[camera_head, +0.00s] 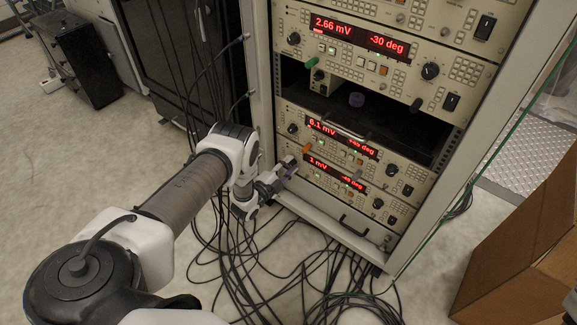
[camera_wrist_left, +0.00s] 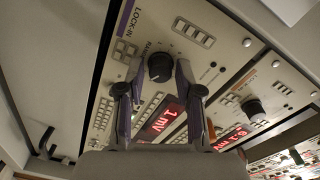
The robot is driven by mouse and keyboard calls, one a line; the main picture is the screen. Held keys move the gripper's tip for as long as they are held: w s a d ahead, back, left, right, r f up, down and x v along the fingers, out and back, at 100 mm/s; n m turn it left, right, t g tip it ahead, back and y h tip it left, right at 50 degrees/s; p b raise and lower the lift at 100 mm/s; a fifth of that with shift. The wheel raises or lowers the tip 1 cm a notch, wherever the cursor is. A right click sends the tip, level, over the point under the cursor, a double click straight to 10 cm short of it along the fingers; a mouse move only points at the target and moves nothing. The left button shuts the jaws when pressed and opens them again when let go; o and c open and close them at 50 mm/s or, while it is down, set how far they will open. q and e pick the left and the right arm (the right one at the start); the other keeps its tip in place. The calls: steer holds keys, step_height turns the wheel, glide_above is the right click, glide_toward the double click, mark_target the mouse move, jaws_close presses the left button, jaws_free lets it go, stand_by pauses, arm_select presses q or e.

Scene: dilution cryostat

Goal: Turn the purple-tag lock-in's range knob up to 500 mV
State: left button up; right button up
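The lowest lock-in in the rack shows 1 mV on its red display (camera_head: 335,173). In the left wrist view a purple strip (camera_wrist_left: 125,18) runs along its edge by the word LOCK-IN, and the display (camera_wrist_left: 170,117) reads 1 mV. Its black round range knob (camera_wrist_left: 160,67) has a white mark. My left gripper (camera_wrist_left: 160,70) has its fingers on either side of the knob, with a narrow gap visible at each side; contact is hard to tell. In the head view my left gripper (camera_head: 288,168) is at the left end of this lock-in and hides the knob. My right gripper is out of view.
Just above is another lock-in reading 6.1 mV (camera_head: 322,125), with its own knob (camera_wrist_left: 253,108). A top unit reads 2.66 mV (camera_head: 333,25). Black cables (camera_head: 300,270) cover the floor. A cardboard box (camera_head: 525,240) stands right.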

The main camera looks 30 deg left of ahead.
arm_select(q)
steer(key=shift+s, duration=0.1)
steer(key=s+a, duration=0.1)
steer(key=s, duration=1)
steer(key=shift+s, duration=0.35)
steer(key=shift+r, duration=0.15)
